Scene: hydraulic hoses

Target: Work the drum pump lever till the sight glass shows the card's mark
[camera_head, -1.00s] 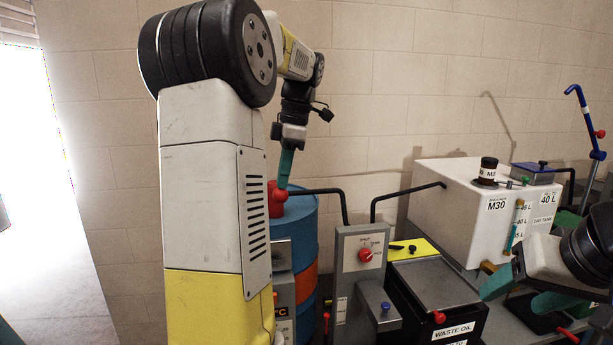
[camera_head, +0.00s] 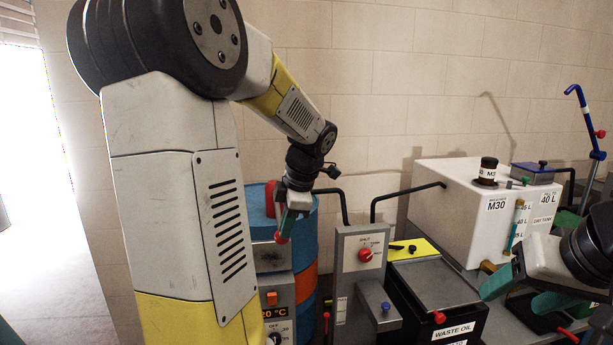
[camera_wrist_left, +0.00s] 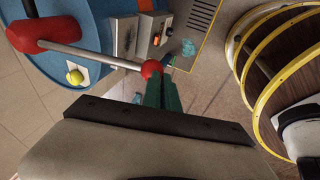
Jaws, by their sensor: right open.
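The blue drum (camera_head: 305,222) with an orange band stands at centre left, with a red pump head (camera_head: 270,199) on top. In the left wrist view the metal lever (camera_wrist_left: 90,55) runs from the pump head to a red ball knob (camera_wrist_left: 151,69). My left gripper (camera_head: 285,222) has its green fingers close together, with the knob at their tips. The sight glass (camera_head: 516,226) is a thin tube on the front of the white tank (camera_head: 455,205); its level is too small to read surely. My right gripper (camera_head: 522,292) is open, at lower right.
A grey selector panel (camera_head: 362,262) with a red knob stands right of the drum. A black waste oil bin (camera_head: 440,300) stands before the tank. A small heater box (camera_head: 272,300) reads 20 °C.

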